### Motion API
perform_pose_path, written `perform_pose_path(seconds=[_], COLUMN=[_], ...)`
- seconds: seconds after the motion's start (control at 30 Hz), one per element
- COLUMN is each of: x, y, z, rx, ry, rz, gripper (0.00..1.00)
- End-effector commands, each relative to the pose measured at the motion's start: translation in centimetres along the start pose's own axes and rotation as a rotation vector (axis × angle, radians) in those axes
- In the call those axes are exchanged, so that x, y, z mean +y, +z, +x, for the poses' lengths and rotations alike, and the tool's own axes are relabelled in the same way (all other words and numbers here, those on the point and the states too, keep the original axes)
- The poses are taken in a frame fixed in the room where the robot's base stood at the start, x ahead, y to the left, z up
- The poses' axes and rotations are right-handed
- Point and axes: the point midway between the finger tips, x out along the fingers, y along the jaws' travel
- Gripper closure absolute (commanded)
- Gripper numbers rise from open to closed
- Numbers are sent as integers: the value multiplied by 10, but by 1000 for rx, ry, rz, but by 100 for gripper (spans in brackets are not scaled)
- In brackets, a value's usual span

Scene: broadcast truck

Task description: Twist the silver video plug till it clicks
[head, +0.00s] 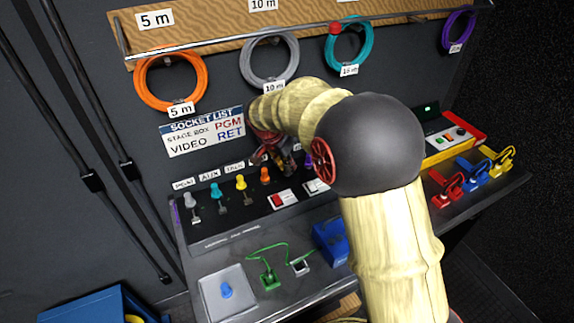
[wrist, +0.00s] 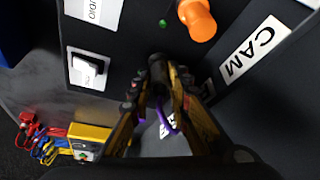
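A short cylindrical plug (wrist: 157,68) stands on the dark panel between my fingertips in the wrist view. It looks dark grey in shadow, so I cannot confirm that it is silver. My gripper (wrist: 160,84) has its two fingers close against the plug's sides, and it appears shut on it. In the head view my gripper (head: 284,161) reaches down at the panel, right of the orange plug, and my arm hides much of that spot. A pale grey plug (head: 190,200) stands at the panel's left end.
An orange plug (wrist: 197,20) stands close to my fingers, near a CAM label (wrist: 250,48) and a green light (wrist: 162,22). Cyan (head: 215,190) and yellow (head: 241,182) plugs share the row. White switches, loose green leads (head: 268,278) and a blue box (head: 331,241) lie nearer.

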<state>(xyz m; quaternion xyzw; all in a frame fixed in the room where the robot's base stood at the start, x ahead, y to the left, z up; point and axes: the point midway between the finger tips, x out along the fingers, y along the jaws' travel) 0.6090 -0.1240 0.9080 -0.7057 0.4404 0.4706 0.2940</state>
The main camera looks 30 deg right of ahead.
Motion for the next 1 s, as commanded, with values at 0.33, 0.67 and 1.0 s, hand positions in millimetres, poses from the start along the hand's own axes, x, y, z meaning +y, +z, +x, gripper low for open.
perform_pose_path(seconds=[0.33,0.67,1.0], x=[2,0,0], y=[2,0,0], z=[3,-3,-62], rx=[-3,-1,0], ry=[5,0,-3], rz=[-3,-2,-2], gripper=[63,63,63])
